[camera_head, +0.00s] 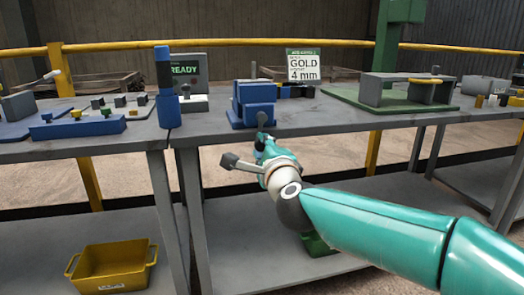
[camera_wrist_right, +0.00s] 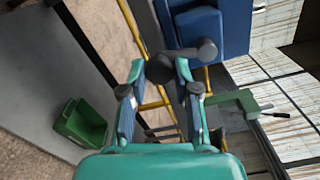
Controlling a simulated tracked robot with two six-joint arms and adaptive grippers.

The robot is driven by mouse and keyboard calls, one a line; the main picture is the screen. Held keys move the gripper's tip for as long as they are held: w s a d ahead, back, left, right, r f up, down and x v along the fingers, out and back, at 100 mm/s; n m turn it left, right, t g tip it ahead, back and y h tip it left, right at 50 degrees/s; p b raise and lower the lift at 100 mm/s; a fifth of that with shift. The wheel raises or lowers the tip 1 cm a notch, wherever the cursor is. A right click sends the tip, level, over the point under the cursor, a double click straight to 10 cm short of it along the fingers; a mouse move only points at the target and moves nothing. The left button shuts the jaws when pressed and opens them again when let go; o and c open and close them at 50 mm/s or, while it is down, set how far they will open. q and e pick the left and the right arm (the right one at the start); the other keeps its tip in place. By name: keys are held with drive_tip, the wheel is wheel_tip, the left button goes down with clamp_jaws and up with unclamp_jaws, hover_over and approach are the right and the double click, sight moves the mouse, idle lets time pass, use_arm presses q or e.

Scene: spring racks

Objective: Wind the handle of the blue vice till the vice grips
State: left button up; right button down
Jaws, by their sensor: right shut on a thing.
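The blue vice (camera_head: 253,104) stands at the front edge of the grey bench. Its grey handle (camera_head: 262,118) sticks out over the front edge. In the wrist view the vice (camera_wrist_right: 222,30) fills the top, with the handle's crank arm (camera_wrist_right: 190,53) running left to a dark knob. My right gripper (camera_head: 262,140) reaches up from below in front of the vice. In the wrist view its fingers (camera_wrist_right: 160,70) are closed on the handle's dark knob, one on each side. The gap between the vice's jaws cannot be made out. My left gripper is out of view.
A blue and black post (camera_head: 165,88) and a READY screen (camera_head: 186,70) stand left of the vice. A GOLD 4 mm sign (camera_head: 303,65) stands behind it. A green plate with grey blocks (camera_head: 385,103) lies to the right. A yellow tub (camera_head: 112,268) sits on the lower shelf.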

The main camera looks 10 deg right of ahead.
drive_tip(key=shift+a+f, duration=0.3)
drive_tip(key=shift+f, duration=0.1)
drive_tip(key=c, duration=0.9)
unclamp_jaws()
drive_tip(key=shift+s+r, duration=0.1)
drive_tip(key=shift+r, duration=0.05)
drive_tip(key=shift+d+r, duration=0.1)
drive_tip(key=shift+s, duration=0.1)
drive_tip(key=shift+s+d, duration=0.2)
drive_tip(key=shift+s, duration=5.7)
